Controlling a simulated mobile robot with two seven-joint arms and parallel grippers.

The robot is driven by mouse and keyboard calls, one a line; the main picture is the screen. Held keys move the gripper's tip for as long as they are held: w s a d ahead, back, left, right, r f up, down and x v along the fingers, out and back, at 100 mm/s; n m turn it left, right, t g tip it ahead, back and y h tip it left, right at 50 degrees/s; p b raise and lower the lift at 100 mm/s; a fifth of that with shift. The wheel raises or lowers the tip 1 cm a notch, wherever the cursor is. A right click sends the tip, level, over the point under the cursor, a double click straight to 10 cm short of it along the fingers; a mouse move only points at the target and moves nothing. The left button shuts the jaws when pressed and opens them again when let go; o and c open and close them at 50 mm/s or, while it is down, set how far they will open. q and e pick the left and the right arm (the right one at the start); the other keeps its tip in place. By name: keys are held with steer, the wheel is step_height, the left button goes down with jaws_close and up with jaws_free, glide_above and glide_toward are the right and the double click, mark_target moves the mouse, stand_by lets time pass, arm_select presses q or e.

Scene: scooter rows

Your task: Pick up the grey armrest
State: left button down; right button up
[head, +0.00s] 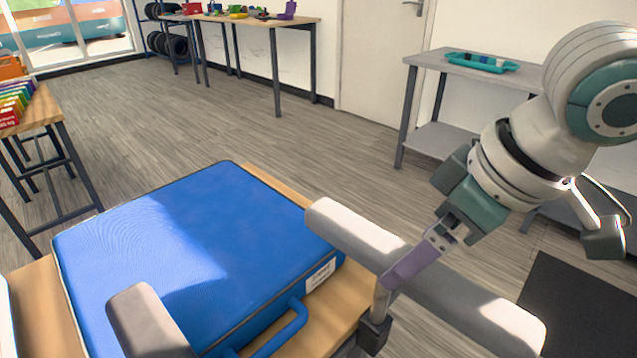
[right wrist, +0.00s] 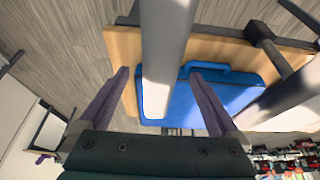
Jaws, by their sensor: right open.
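A long pale grey armrest (head: 450,295) runs diagonally along the right side of the blue case in the head view. My right gripper (head: 392,282) is at this armrest's middle, with a purple finger in front of it. In the right wrist view the grey armrest (right wrist: 164,45) lies between the two spread purple fingers of my right gripper (right wrist: 158,76), with a gap on both sides. A second grey armrest (head: 148,322) shows at the bottom left of the head view and at the right of the wrist view (right wrist: 285,95). My left gripper is out of view.
A blue case (head: 190,240) with a handle lies on a wooden board (head: 270,187) between the armrests. A grey side table (head: 440,63) with a teal tray (head: 482,63) stands back right. Workbenches (head: 255,21) stand behind. The floor between is clear.

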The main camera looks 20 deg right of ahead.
steer(key=b+x, duration=0.1)
steer(key=x, duration=0.2)
steer(key=shift+w+a+f, duration=0.1)
steer(key=shift+w+f, duration=0.05)
steer(key=shift+f, duration=0.2)
steer(key=shift+f+p, duration=0.3)
steer(key=shift+p, duration=0.05)
jaws_close()
stand_by(0.9)
steer(key=shift+w+r, duration=0.1)
